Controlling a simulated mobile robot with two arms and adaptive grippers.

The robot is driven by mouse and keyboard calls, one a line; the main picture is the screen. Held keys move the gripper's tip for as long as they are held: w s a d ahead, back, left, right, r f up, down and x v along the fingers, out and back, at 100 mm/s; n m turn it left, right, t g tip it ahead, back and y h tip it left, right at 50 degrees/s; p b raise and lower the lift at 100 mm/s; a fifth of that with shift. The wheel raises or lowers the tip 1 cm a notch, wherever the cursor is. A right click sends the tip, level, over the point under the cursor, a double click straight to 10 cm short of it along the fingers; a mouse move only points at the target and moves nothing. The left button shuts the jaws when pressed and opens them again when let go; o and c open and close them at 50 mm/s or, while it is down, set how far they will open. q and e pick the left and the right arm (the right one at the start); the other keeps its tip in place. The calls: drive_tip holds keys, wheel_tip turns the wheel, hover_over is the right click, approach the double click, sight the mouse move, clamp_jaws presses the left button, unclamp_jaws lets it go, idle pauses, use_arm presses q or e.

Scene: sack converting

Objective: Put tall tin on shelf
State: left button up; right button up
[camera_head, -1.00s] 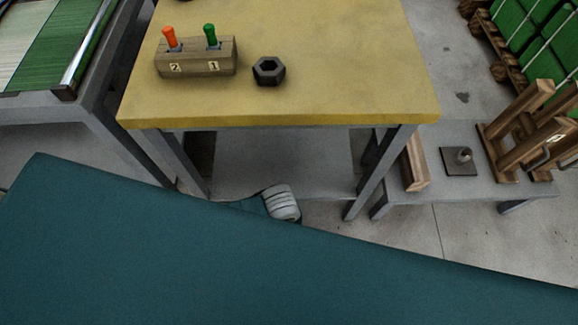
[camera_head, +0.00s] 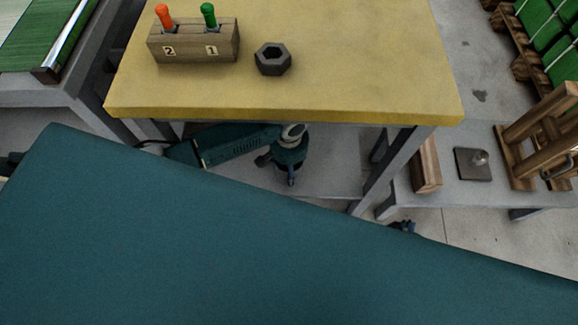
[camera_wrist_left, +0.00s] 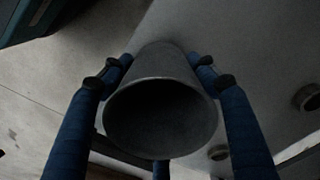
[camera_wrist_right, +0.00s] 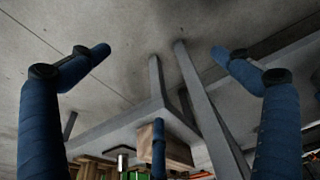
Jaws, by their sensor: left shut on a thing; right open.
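The tall tin (camera_wrist_left: 165,62) is a grey, tapering round tin in the left wrist view, its dark wide end facing the camera. My left gripper (camera_wrist_left: 161,66) is shut around it. In the head view this gripper (camera_head: 290,160) is under the front edge of the yellow table; the tin is hard to make out there. A grey lower surface (camera_head: 335,175) lies beneath the tabletop, probably the shelf; whether the tin touches it I cannot tell. My right gripper (camera_wrist_right: 160,52) is open and empty; in the head view only a small dark part (camera_head: 403,226) shows.
The yellow tabletop (camera_head: 350,60) carries a wooden block (camera_head: 195,45) with orange- and green-handled tools, and a dark hex nut (camera_head: 273,59). Table legs (camera_head: 395,165) flank the space beneath. A low grey bench (camera_head: 440,200) at right holds a wooden block (camera_head: 426,165) and a knobbed plate (camera_head: 474,164).

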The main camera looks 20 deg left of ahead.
use_arm(q)
drive_tip(key=shift+w+a, duration=0.25)
drive_tip(key=shift+w, duration=0.75)
drive_tip(key=shift+f+b, duration=0.95)
drive_tip(key=shift+f, duration=0.75)
use_arm(e)
wheel_tip(320, 180, up, 8)
drive_tip(key=shift+s, duration=0.2)
use_arm(q)
drive_tip(key=shift+f, duration=0.15)
use_arm(e)
drive_tip(key=shift+d, duration=0.1)
use_arm(q)
drive_tip(key=o, duration=1.3)
use_arm(e)
drive_tip(key=shift+r, duration=0.1)
